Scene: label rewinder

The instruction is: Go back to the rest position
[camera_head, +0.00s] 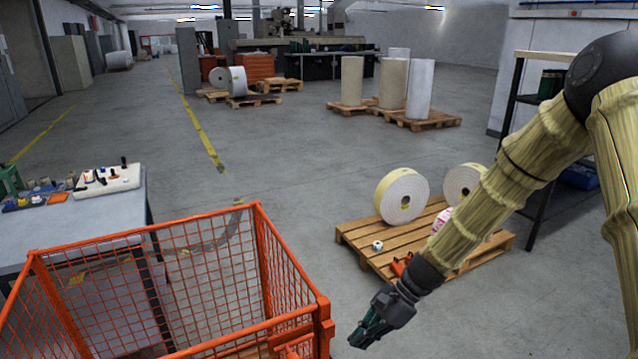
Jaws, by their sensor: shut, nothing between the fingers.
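My gripper (368,330) is at the lower middle of the head view, pointing down and left. It is shut and empty. It hangs in the air just right of the orange mesh crate's corner, apart from it as far as I can tell. My arm, in a yellowish ribbed sleeve, reaches in from the right edge and slopes down to the gripper.
An orange mesh crate (291,254) stands at the front left. A table (90,221) with small items is behind it. A wooden pallet (362,236) carrying label rolls (402,196) lies behind my gripper. A dark shelf (513,92) stands right. Open floor lies beyond.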

